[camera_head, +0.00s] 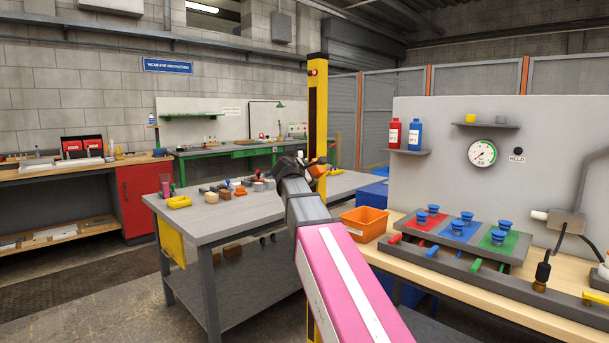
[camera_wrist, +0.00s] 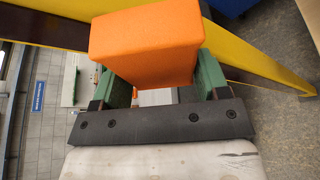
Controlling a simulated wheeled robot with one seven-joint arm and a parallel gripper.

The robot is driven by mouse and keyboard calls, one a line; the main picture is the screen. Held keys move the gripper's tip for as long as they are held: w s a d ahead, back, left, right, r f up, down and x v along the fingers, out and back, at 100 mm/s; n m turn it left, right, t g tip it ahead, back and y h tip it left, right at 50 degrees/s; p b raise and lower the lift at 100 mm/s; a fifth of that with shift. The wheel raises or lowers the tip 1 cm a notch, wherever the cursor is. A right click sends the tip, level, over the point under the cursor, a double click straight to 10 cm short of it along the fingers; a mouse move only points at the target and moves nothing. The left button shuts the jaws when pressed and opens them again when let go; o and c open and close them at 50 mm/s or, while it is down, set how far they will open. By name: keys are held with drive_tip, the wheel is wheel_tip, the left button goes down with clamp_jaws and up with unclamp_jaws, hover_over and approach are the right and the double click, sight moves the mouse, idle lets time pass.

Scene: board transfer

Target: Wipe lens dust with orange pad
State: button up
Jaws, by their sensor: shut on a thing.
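My gripper (camera_wrist: 162,78) is shut on an orange pad (camera_wrist: 145,40), a block held between the two green fingers in the wrist view. In the head view my gripper (camera_head: 313,167) is small and partly hidden by my arm, in front of the yellow post, with a bit of orange at its end. A round gauge (camera_head: 482,152) with a white dial is on the grey panel at the right, well apart from the gripper.
A yellow post (camera_head: 318,110) stands right by my gripper. An orange bin (camera_head: 364,223) and a board with blue knobs (camera_head: 460,238) are on the right bench. A grey table (camera_head: 225,222) holds several small items.

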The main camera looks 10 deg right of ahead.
drive_tip(key=shift+w+a+r, duration=0.55)
drive_tip(key=shift+w+r, duration=0.15)
drive_tip(key=shift+w, duration=0.15)
drive_tip(key=shift+w+a+r, duration=0.5)
drive_tip(key=shift+w+r, duration=0.2)
drive_tip(key=shift+w, duration=0.15)
drive_tip(key=s+a, duration=0.3)
drive_tip(key=a, duration=0.2)
drive_tip(key=shift+s, duration=0.2)
idle(0.3)
drive_tip(key=shift+s+a, duration=0.45)
drive_tip(key=shift+a, duration=0.2)
drive_tip(key=shift+s+a, duration=0.4)
drive_tip(key=shift+a, duration=0.2)
